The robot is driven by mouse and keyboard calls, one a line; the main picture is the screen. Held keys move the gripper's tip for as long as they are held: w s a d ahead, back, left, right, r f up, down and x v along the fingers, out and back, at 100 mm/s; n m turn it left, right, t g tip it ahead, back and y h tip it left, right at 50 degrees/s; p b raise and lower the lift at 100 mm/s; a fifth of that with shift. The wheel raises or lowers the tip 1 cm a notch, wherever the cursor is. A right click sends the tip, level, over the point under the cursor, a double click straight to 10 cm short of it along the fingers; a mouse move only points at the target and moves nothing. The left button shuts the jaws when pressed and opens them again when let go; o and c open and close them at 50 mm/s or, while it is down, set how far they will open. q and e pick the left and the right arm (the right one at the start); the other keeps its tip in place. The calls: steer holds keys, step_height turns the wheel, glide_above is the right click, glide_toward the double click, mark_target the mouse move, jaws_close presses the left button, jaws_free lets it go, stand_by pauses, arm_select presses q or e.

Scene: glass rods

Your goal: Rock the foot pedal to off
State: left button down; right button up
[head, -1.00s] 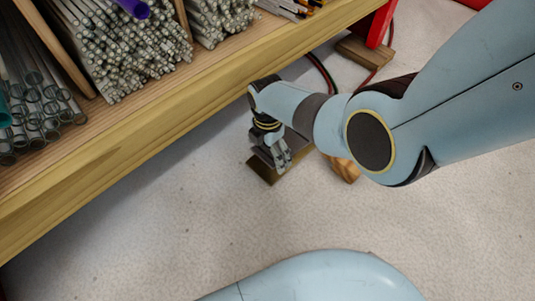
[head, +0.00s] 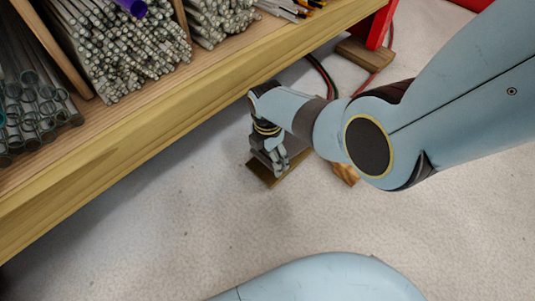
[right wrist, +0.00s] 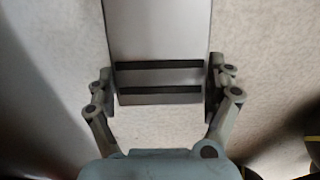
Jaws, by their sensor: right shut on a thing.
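The foot pedal (head: 259,172) is a brownish flat plate on the pale floor, below the front edge of the wooden shelf. In the head view my right gripper (head: 278,162) reaches down onto it and the arm hides part of it. In the right wrist view the pedal plate (right wrist: 160,35) is grey with two dark bands across its near end. The right gripper's fingers (right wrist: 163,82) stand on either side of that end and are shut on it. The pedal's tilt is hard to tell. My left gripper is not in view.
The wooden shelf (head: 120,145) holds bundles of glass rods (head: 120,50) and glass tubes (head: 35,115) at the upper left. A wooden block (head: 346,172) is partly behind my arm. Cables (head: 322,72) run near a red stand (head: 379,28). The floor in front is clear.

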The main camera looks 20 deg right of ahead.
steer(key=c, duration=0.6)
steer(key=shift+s+a+f+t+h, duration=0.1)
steer(key=shift+a+f+t+h, duration=0.05)
steer(key=shift+f+h, duration=0.3)
steer(key=shift+a+f+t+h, duration=0.15)
steer(key=shift+f+h, duration=0.15)
steer(key=shift+h, duration=0.25)
steer(key=shift+d+f+t+h, duration=0.1)
steer(key=shift+f+t+h, duration=0.3)
steer(key=shift+f+h, duration=0.45)
steer(key=shift+r, duration=0.15)
steer(key=o, duration=1.5)
